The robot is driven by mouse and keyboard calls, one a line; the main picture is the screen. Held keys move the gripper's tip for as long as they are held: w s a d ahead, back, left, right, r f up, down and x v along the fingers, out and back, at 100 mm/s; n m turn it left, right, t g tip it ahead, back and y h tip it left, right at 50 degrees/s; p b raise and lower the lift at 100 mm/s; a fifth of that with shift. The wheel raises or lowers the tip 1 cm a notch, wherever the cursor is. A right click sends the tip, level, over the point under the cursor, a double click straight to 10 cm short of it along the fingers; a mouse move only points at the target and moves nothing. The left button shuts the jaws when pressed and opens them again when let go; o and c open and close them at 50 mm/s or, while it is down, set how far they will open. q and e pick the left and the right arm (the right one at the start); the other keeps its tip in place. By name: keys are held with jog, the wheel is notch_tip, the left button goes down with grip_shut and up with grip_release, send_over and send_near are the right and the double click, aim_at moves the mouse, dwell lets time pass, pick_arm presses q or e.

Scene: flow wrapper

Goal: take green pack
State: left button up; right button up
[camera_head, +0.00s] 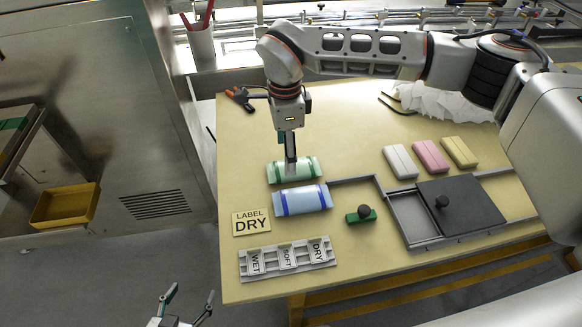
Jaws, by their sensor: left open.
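The green pack (310,168), light green with darker green bands at its ends, lies on the table (350,262) directly behind a blue pack (303,201). My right gripper (291,160) points straight down over the middle of the green pack and hides part of its top. It is seen edge-on, so I cannot tell whether its fingers are open or grip the pack. My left gripper (187,303) is at the bottom edge, in front of the table and far from the packs. Its two teal-tipped fingers are spread apart with nothing between them.
White, pink (431,155) and yellow packs lie to the right, behind a grey tray (411,217) with a dark lid. A green block with a black knob (361,214), a "LABEL DRY" card (251,222) and a label rack (287,259) are nearer. Pliers (240,97) lie at the back left.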

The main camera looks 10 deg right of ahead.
jog(key=f, duration=0.5)
jog(key=shift+w+d+f, duration=0.1)
jog(key=shift+d+f, duration=0.2)
jog(key=shift+f, duration=0.1)
jog(key=shift+c, duration=0.3)
jog(key=c, duration=0.8)
